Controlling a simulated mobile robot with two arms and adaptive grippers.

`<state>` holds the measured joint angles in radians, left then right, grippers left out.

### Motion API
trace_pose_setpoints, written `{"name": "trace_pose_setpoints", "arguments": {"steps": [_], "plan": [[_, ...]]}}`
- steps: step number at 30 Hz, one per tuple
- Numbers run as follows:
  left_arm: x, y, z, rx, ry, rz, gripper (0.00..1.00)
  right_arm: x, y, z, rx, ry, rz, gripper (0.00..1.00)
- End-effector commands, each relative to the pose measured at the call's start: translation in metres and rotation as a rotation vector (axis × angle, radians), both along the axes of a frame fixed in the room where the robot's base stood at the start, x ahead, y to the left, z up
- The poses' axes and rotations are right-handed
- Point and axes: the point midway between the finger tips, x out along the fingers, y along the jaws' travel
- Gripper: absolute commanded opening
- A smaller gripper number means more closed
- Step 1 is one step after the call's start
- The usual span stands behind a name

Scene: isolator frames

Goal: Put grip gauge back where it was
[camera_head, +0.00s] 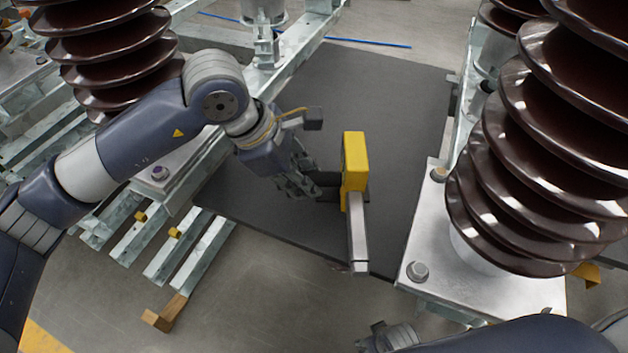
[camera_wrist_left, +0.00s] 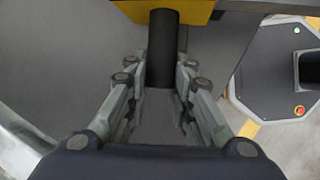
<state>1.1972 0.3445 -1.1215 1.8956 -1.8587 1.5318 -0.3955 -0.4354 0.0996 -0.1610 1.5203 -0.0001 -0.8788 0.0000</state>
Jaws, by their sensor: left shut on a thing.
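The grip gauge (camera_head: 354,160) has a yellow body, a pale metal bar pointing toward the bottom of the head view, and a dark handle. My left gripper (camera_head: 312,184) reaches it from the left and is shut on the dark handle. In the left wrist view, the handle (camera_wrist_left: 163,48) lies between the two fingers (camera_wrist_left: 160,85), with the yellow body beyond. The gauge appears over the dark mat (camera_head: 300,225); I cannot tell how high. My right gripper (camera_head: 388,338) is partly visible at the bottom edge, and its fingers are unclear.
Brown ribbed insulators stand at the right (camera_head: 545,150) and upper left (camera_head: 110,55) on metal frames. A bolted plate (camera_head: 425,250) borders the mat on the right. Steel beams (camera_head: 185,255) and a wooden block (camera_head: 165,313) lie at lower left. The mat's upper part is clear.

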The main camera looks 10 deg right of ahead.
Motion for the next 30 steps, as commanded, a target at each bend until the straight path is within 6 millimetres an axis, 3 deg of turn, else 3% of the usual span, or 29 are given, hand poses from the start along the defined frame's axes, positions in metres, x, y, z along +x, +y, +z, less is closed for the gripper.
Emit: {"name": "trace_pose_setpoints", "arguments": {"steps": [9,16,29,30], "plan": [[0.014,-0.023,-0.001,-0.003,-0.001,-0.001,0.0,-0.002,0.0,-0.004,0.0,0.001,0.001,0.51],[0.013,-0.021,-0.036,-0.002,0.0,0.0,0.0,-0.002,-0.001,-0.004,0.0,0.002,0.0,0.51],[0.013,-0.021,-0.038,-0.003,-0.001,-0.001,0.0,-0.001,0.0,-0.002,-0.001,0.004,0.0,0.51],[0.013,-0.02,-0.039,0.0,0.0,-0.001,0.26,0.0,0.0,0.0,-0.001,0.004,0.0,0.51]]}}
